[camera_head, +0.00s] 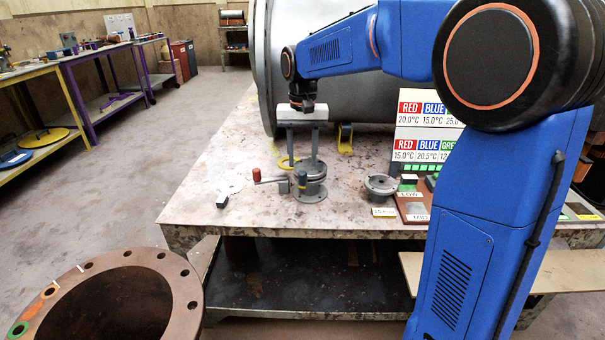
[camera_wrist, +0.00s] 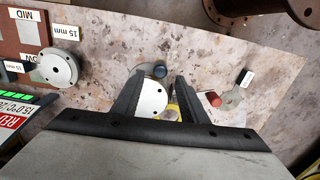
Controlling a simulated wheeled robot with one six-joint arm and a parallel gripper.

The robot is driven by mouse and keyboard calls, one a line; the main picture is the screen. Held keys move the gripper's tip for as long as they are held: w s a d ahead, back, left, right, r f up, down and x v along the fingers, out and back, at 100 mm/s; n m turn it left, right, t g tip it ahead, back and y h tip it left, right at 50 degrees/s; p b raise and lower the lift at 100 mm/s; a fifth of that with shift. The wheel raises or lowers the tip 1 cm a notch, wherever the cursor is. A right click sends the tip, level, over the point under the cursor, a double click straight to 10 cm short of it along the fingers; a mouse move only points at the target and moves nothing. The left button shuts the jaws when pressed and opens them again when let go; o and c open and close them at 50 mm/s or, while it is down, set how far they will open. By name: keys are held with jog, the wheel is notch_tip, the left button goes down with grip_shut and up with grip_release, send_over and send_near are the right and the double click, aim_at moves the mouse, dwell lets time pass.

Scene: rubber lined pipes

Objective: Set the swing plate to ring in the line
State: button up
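A small flanged line fitting (camera_head: 310,188) stands upright on the table; its pale round top shows in the wrist view (camera_wrist: 153,98). A bar with a red grip (camera_head: 256,175) sticks out to its left; the red grip shows at the right in the wrist view (camera_wrist: 213,99). A dark blue knob (camera_head: 301,178) stands at the fitting's front. I cannot tell which side of the swing plate, ring or blank, is in the line. My gripper (camera_head: 303,165) points down over the fitting, open. In the wrist view the knob (camera_wrist: 160,71) shows between its fingertips, with gaps on both sides.
A round grey flange (camera_head: 380,185) and labelled blocks (camera_head: 413,200) lie right of the fitting. A brown bolted flange (camera_head: 190,295) stands before the table.

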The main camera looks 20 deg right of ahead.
aim_at(303, 172)
jog(key=shift+f, duration=2.85)
grip_shut()
